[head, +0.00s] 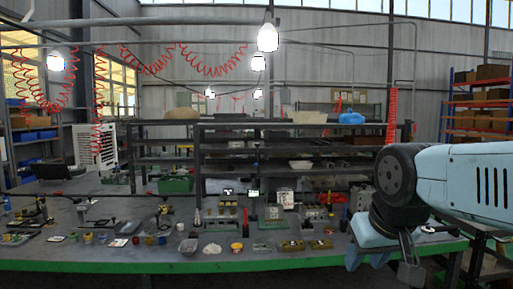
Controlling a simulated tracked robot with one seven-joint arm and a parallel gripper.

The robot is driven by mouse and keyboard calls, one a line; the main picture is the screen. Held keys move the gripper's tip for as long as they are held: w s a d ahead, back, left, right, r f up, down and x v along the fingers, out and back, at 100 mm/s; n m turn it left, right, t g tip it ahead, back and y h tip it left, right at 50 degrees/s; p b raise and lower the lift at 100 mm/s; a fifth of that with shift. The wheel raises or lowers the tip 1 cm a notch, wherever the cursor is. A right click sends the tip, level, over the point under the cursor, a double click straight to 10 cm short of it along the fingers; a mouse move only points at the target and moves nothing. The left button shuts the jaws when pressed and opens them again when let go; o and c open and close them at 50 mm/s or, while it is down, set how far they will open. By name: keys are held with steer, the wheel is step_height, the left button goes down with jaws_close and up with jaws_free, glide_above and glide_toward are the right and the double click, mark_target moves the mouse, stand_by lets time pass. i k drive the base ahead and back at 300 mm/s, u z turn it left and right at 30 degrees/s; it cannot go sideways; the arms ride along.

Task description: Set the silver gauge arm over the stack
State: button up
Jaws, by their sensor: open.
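The silver gauge arm and the stack are too small to single out surely. Small stands with displays stand mid-bench: one with a dark-framed display (228,192), one with a green-lit display (253,194), and a pale boxy one (286,198). They are left of my gripper and apart from it. Whether any arm lies over a stack cannot be told.
The grey bench (105,260) has a green front edge. Along its front are a clear tub (188,246), a yellow-orange cup (236,247) and several blocks (293,245). More stands (163,214) and small parts crowd the left. Dark shelving (290,150) rises behind.

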mark_target(252, 175)
steer(key=u, duration=0.5)
steer(key=i, duration=1.65)
steer(key=z, duration=0.5)
